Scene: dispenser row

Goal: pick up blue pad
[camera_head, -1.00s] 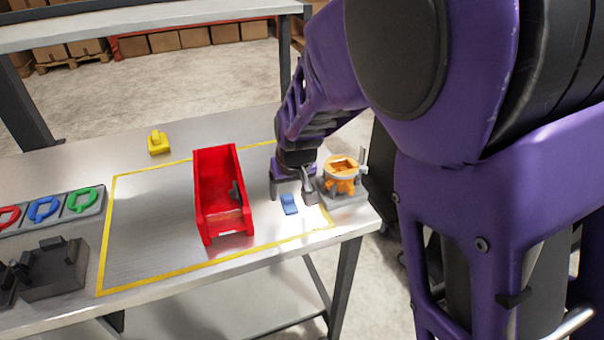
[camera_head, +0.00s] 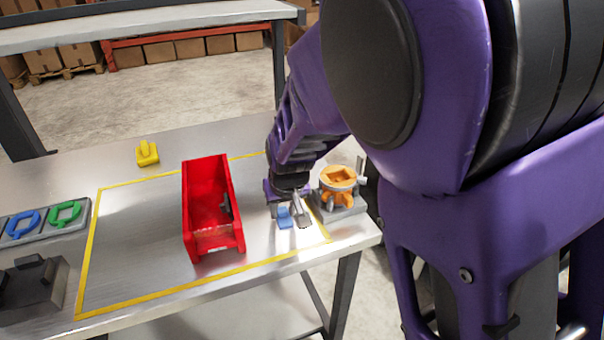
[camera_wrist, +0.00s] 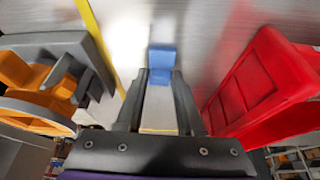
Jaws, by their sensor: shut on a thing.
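The blue pad (camera_head: 284,220) is on the metal table, to the right of the red bin, inside the yellow outline. My gripper (camera_head: 287,213) is down at the pad, with one finger on each side of it. In the wrist view the pad (camera_wrist: 161,56) shows at and beyond the fingertips (camera_wrist: 160,76), and the jaws are shut on it. Part of the pad is hidden by the fingers in the head view. I cannot tell whether it is clear of the table.
The red bin (camera_head: 188,222) stands left of my gripper. A grey fixture with an orange part (camera_head: 338,178) is close on the right, near the table's edge. A yellow object (camera_head: 147,154) lies at the back left. Blue and green rings (camera_head: 66,214) sit in a tray at far left.

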